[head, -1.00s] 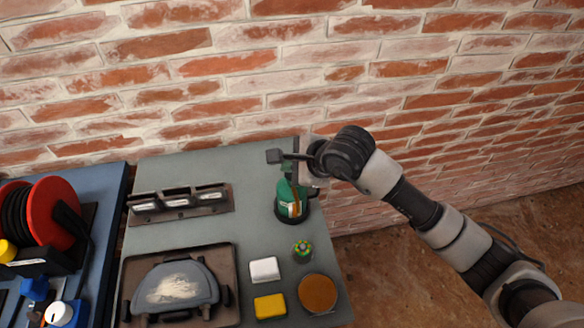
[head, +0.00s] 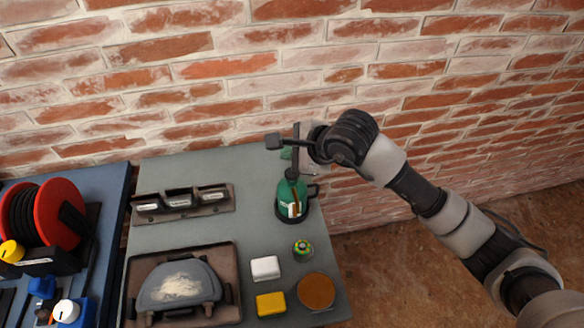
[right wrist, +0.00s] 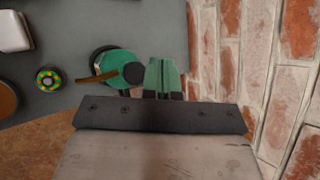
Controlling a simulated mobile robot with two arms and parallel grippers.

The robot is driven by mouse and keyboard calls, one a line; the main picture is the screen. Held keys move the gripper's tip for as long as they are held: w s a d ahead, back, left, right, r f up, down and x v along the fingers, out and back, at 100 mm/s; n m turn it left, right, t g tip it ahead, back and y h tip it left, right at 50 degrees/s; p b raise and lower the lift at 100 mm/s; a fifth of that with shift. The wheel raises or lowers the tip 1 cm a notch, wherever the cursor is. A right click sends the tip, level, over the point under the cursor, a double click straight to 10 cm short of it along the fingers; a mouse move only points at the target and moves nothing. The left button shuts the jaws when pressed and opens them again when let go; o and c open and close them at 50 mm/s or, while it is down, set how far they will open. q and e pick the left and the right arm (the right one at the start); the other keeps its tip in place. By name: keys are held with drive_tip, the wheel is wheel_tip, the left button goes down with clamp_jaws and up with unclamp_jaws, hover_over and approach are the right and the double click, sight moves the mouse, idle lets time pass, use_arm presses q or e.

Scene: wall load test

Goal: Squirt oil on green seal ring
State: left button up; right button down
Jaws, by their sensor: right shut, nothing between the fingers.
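A green oil can (head: 292,207) with a dark top and a handle stands upright near the right edge of the grey table. It also shows in the right wrist view (right wrist: 116,61). A small round green piece with yellow and reddish spots (head: 302,249), which looks like the seal ring, lies in front of the can; the right wrist view shows it too (right wrist: 48,79). My right gripper (head: 287,154) is just above and behind the can's top. Its green fingers (right wrist: 164,76) are together and empty, beside the can. My left gripper is not in view.
A white block (head: 265,268), a yellow block (head: 271,305) and a round brown-topped tin (head: 316,291) lie near the ring. A dark tray (head: 136,258) and a rack (head: 180,204) are left. A brick wall (head: 230,100) closes the back.

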drive_tip(key=shift+r+p, duration=0.4)
drive_tip(key=shift+r, duration=0.9)
